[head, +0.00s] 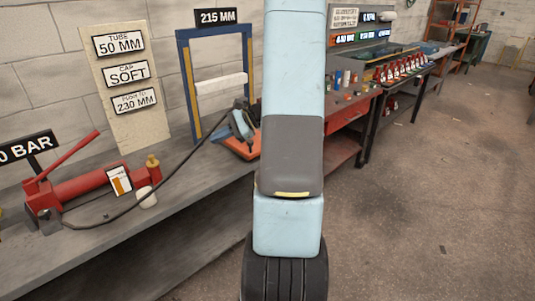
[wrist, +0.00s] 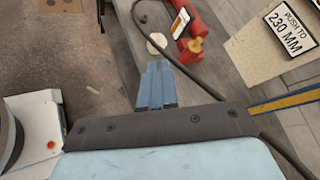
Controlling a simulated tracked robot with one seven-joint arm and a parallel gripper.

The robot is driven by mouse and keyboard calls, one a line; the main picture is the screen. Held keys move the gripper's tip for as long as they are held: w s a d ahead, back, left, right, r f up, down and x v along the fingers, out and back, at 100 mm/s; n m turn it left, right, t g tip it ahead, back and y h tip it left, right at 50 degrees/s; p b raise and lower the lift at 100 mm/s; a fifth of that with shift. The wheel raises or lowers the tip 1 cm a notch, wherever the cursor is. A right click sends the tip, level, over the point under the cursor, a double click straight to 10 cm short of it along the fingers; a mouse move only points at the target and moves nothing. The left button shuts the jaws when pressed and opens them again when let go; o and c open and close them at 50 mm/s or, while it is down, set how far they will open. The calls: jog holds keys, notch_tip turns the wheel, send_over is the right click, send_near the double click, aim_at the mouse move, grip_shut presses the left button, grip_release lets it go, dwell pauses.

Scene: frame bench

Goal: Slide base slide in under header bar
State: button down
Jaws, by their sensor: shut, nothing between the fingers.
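The header bar (head: 221,84), apparently the white crossbar, spans the blue and yellow frame on the bench. The base slide (head: 243,149), apparently the orange plate, sits at the frame's right front, partly hidden by my arm. A blue-grey piece (head: 241,124) stands over the plate; I cannot tell whether it is my fingers or part of the slide. In the wrist view my gripper (wrist: 156,68) is shut and empty, its blue fingers together and pointing towards the pump side. Neither the base slide nor the header bar can be made out there.
A red hand pump (head: 85,186) with a gauge stands at the left. Its black hose (head: 190,161) runs across the bench to the plate area. The frame's post (wrist: 290,101) is at the right in the wrist view. Bench space between pump and frame is mostly clear.

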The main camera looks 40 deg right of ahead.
jog(key=s+d+f+m+t+h, duration=0.3)
jog(key=d+f+m+t+h, duration=0.25)
jog(key=d+f+m, duration=0.6)
jog(key=s+d+f+m+t+h, duration=0.2)
jog(key=d+f+m+t+h, duration=0.4)
jog(key=d+f, duration=0.9)
jog(key=w+d+r, duration=0.1)
jog(key=w, duration=0.5)
jog(key=w+d+r, duration=0.1)
jog(key=w+r, duration=0.1)
jog(key=w, duration=0.5)
jog(key=shift+w+d+r+y, duration=0.25)
jog(key=shift+w+y, duration=0.05)
jog(key=shift+y, duration=0.15)
jog(key=shift+w+m, duration=0.15)
jog(key=shift+m, duration=0.1)
jog(key=w, duration=1.6)
jog(key=shift+w+a, duration=0.2)
jog(key=shift+w+r, duration=0.15)
jog(key=shift+w, duration=0.3)
